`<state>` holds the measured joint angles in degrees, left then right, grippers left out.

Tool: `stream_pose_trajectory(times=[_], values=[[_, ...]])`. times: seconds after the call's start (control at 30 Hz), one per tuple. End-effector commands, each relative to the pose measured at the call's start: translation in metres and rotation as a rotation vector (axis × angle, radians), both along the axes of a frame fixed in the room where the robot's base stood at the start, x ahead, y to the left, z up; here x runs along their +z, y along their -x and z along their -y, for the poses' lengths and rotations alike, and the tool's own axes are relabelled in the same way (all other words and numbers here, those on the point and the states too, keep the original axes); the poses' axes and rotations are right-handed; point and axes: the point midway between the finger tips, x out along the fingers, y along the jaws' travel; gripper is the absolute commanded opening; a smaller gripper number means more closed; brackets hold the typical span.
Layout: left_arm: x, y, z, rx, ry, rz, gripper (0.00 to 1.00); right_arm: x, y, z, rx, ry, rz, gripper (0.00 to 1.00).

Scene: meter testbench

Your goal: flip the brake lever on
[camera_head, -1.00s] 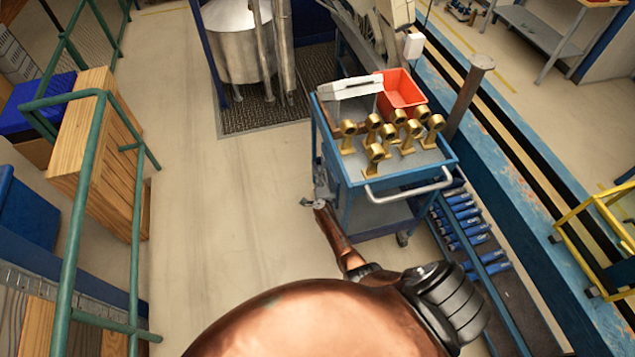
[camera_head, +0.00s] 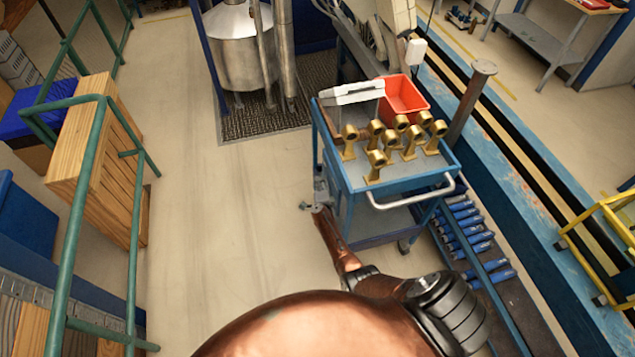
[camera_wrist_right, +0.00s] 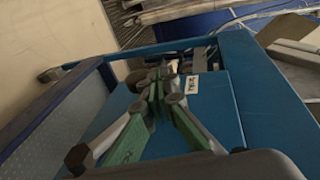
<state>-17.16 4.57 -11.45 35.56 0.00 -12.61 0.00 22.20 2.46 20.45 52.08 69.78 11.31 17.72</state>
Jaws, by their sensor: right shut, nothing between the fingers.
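My right gripper (camera_head: 315,196) is at the left side of the blue trolley (camera_head: 348,215). In the right wrist view my right gripper (camera_wrist_right: 161,80) shows its green-padded fingers shut with nothing between them. They point at a blue panel (camera_wrist_right: 212,110) of the trolley. A small grey rounded part (camera_wrist_right: 138,78) shows beside the fingertips, partly hidden by them. I cannot tell if it is the brake lever, or if the fingers touch it. A small white label (camera_wrist_right: 192,86) with dark marks is on the panel to the right of the fingertips. My left gripper is not in view.
Several brass fittings (camera_head: 375,165) and a red bin (camera_head: 404,96) are on the trolley's top. Its grey handle (camera_head: 410,198) sticks out at the front. A green railing (camera_head: 68,215) and a wooden crate (camera_head: 92,160) are at the left. The floor (camera_head: 215,220) between is clear.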

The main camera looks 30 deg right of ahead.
Motion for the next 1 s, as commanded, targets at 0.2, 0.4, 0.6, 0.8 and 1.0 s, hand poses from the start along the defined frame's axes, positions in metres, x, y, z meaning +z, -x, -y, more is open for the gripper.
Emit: stream_pose_trajectory(times=[0.2,0.4,0.6,0.8,1.0], values=[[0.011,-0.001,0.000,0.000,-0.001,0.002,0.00,0.010,0.003,-0.004,0.002,-0.001,0.001,0.00],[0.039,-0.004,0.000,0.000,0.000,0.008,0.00,0.034,0.010,-0.018,0.010,-0.002,0.000,0.00],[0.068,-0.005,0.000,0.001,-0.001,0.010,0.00,0.055,0.026,-0.025,0.009,-0.001,0.000,0.00],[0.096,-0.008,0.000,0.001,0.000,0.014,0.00,0.077,0.044,-0.030,0.004,0.000,0.000,0.00],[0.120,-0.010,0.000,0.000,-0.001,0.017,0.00,0.096,0.058,-0.038,0.005,0.000,0.000,0.00]])
